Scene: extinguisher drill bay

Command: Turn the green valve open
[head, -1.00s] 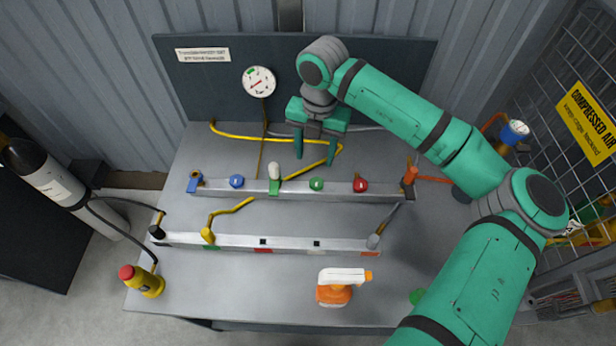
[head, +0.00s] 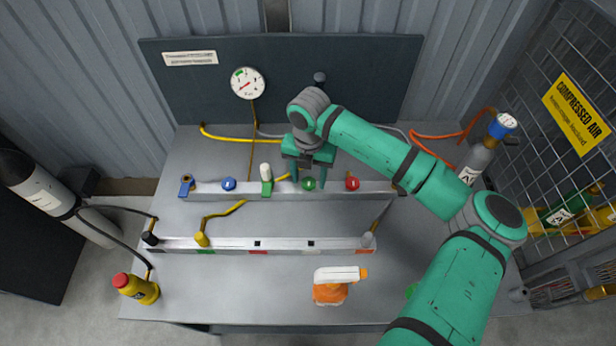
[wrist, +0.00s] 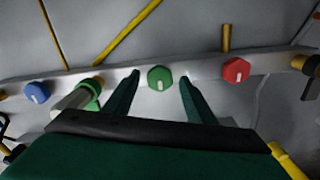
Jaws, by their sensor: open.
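The green valve (head: 309,184) is a round green knob with a pale mark, set on the rear grey rail (head: 335,189). In the wrist view the green valve (wrist: 160,78) shows between my two fingers, with its pale mark near upright. My gripper (head: 309,180) is open and its fingertips are at the rail, one on each side of the green valve. In the wrist view a gap shows between each finger of my gripper (wrist: 158,82) and the knob. I cannot tell the exact height of the fingertips over the knob.
A red knob (head: 352,184) is close on the right. A white-topped green fitting (head: 266,182) and a blue knob (head: 229,184) are on the left. A front rail (head: 280,243), an orange spray bottle (head: 331,291) and a yellow bottle (head: 142,290) are nearer. A gauge (head: 248,83) hangs behind.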

